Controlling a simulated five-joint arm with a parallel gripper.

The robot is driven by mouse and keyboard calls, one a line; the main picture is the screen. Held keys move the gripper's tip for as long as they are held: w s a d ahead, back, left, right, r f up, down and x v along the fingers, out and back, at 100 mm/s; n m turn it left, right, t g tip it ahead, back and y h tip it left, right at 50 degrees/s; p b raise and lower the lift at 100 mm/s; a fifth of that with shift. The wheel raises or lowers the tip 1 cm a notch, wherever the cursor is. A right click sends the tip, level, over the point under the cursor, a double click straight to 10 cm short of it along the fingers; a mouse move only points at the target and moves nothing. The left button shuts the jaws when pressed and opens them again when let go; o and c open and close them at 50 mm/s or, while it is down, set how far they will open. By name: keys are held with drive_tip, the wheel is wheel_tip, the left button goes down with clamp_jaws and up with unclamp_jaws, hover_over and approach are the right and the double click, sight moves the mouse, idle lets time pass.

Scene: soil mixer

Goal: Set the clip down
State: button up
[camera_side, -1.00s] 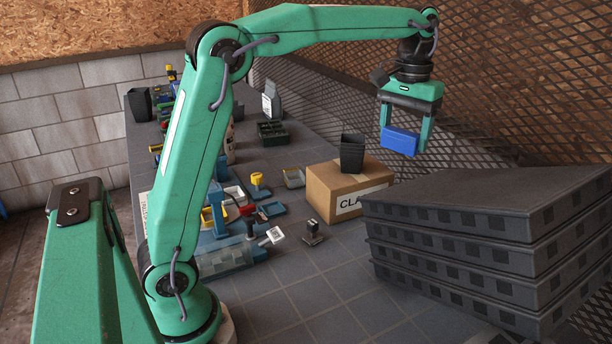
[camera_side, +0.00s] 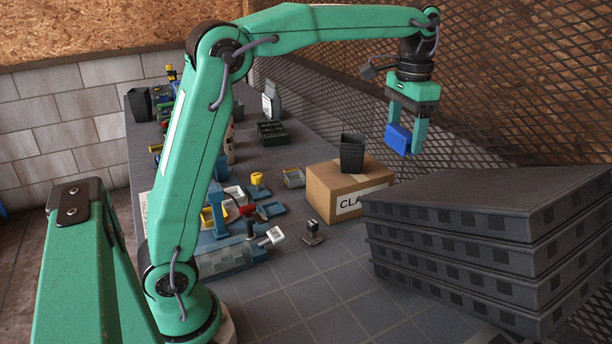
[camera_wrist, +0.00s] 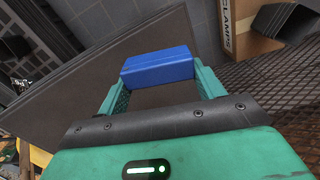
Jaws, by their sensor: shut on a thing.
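The clip looks like a blue block (camera_side: 398,138). My gripper (camera_side: 405,147) is shut on it and holds it in the air, above and to the right of the cardboard box. In the wrist view the blue block (camera_wrist: 158,66) spans the gap between the two green fingers of my gripper (camera_wrist: 162,82). The block's far side and underside are hidden in the wrist view. Behind it lies the dark top of the stacked trays.
A cardboard box (camera_side: 328,194) marked "CLA" carries a black pot (camera_side: 352,153). Stacked dark trays (camera_side: 470,245) fill the right front. A mesh fence (camera_side: 540,70) runs behind. Small tools and bins crowd the bench's left; the bench front (camera_side: 330,300) is bare.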

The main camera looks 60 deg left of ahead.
drive_tip(key=shift+m, duration=0.6)
idle(0.3)
drive_tip(key=shift+w+a+f, duration=0.1)
drive_tip(key=shift+a+f, duration=0.1)
drive_tip(key=shift+a, duration=0.35)
drive_tip(key=s+a+f+m, duration=0.3)
drive_tip(key=a+f, duration=0.6)
drive_tip(key=a, duration=0.8)
drive_tip(key=s+a+f+m, duration=0.3)
drive_tip(key=a+f, duration=0.6)
drive_tip(key=a, duration=0.8)
drive_tip(key=s+a+f+m, duration=0.4)
drive_tip(key=a+f, duration=0.5)
drive_tip(key=a, duration=0.8)
drive_tip(key=shift+s+f, duration=0.2)
drive_tip(key=shift+s, duration=0.4)
drive_tip(key=shift+s+f, duration=0.15)
drive_tip(key=shift+s, duration=0.4)
drive_tip(key=shift+f, duration=2)
drive_tip(key=shift+f, duration=0.15)
